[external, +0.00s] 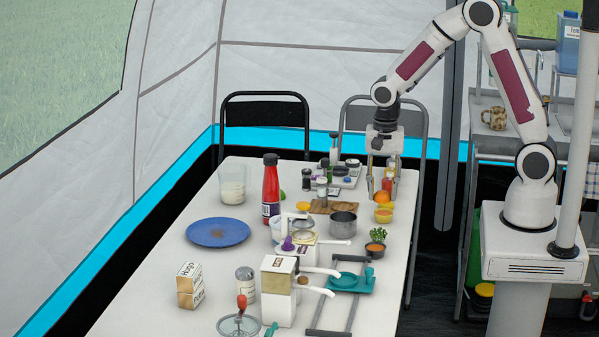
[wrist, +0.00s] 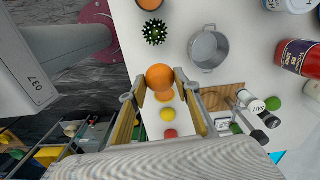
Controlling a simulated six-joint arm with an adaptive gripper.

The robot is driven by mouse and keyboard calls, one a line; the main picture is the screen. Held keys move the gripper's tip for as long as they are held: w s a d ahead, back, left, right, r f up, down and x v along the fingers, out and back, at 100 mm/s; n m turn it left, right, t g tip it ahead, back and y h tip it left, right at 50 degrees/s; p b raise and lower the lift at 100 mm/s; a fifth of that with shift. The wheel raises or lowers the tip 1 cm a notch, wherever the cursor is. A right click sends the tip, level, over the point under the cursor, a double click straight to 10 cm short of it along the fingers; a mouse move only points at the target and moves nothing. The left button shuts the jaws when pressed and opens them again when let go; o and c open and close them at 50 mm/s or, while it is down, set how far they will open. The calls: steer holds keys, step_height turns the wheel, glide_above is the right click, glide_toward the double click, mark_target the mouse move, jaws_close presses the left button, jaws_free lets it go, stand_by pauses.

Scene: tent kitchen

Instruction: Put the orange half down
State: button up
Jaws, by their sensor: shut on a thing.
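My gripper (external: 380,186) points down over the right edge of the white table. It is shut on the orange half (external: 381,197). In the wrist view, the orange half (wrist: 160,77) sits between the fingertips of my gripper (wrist: 162,82), rounded side towards the camera; its cut face is hidden. In the wrist view an orange-yellow patch shows just behind the fruit. I cannot tell whether the fruit touches anything below.
A metal pot (external: 343,226), a spiky green plant (external: 377,234) and a wooden board (external: 334,206) stand close by. A blue plate (external: 217,232) lies at the left.

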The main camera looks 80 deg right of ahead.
steer(key=shift+f, duration=2.5)
steer(key=shift+f, duration=0.1)
steer(key=shift+f, duration=2.2)
steer(key=shift+f, duration=0.2)
steer(key=o, duration=1)
steer(key=shift+r, duration=0.1)
